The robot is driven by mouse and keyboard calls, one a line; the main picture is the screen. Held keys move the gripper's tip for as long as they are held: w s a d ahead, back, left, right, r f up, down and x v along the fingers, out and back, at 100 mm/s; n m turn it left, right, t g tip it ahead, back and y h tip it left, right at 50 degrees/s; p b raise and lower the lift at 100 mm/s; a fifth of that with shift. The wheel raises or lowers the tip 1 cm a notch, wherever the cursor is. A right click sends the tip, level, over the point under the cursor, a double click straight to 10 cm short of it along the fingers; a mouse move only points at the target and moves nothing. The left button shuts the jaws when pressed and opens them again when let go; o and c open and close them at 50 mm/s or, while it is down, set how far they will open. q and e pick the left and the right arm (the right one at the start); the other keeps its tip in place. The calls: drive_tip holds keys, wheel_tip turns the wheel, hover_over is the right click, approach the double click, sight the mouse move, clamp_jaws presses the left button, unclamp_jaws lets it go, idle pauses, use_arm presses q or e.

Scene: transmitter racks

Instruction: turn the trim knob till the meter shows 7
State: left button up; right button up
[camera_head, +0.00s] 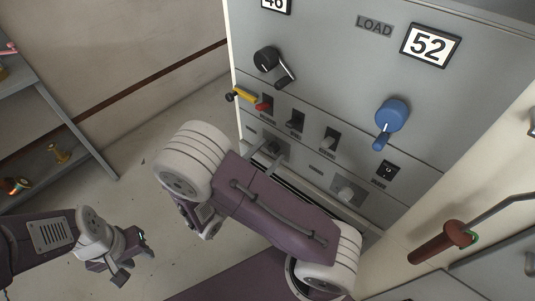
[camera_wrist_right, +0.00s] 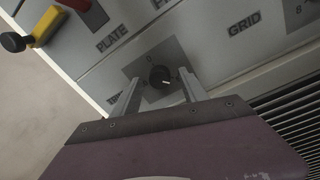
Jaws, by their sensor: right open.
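The trim knob (camera_wrist_right: 160,77) is a small dark round knob with a white pointer line, on a square grey plate in the right wrist view. A partly hidden label sits beside it. My right gripper (camera_wrist_right: 160,92) is open, with one finger on each side of the knob; I cannot tell if they touch it. In the head view my right gripper (camera_head: 268,154) is at the lower left of the grey cabinet front. My left gripper (camera_head: 132,262) hangs at the lower left, empty, fingers apart, far from the cabinet. I cannot make out the trim meter.
The cabinet (camera_head: 320,60) carries a black crank (camera_head: 267,60), a blue handle (camera_head: 391,115), a yellow-and-black handle (camera_head: 241,95), a red switch (camera_head: 265,104) and a 52 sign (camera_head: 430,45). A shelf (camera_head: 50,105) stands at the left. Open floor lies between them.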

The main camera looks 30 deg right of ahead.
clamp_jaws()
drive_tip(key=shift+r+n+p, duration=0.2)
drive_tip(key=shift+n+p, duration=0.3)
drive_tip(key=shift+p, duration=0.3)
drive_tip(key=n+p, duration=0.1)
drive_tip(key=p, duration=0.1)
drive_tip(key=shift+n+p, duration=1.5)
drive_tip(key=shift+p, duration=0.15)
drive_tip(key=shift+f+n+p, duration=0.15)
drive_tip(key=shift+n+p, duration=0.2)
drive_tip(key=shift+n, duration=0.05)
unclamp_jaws()
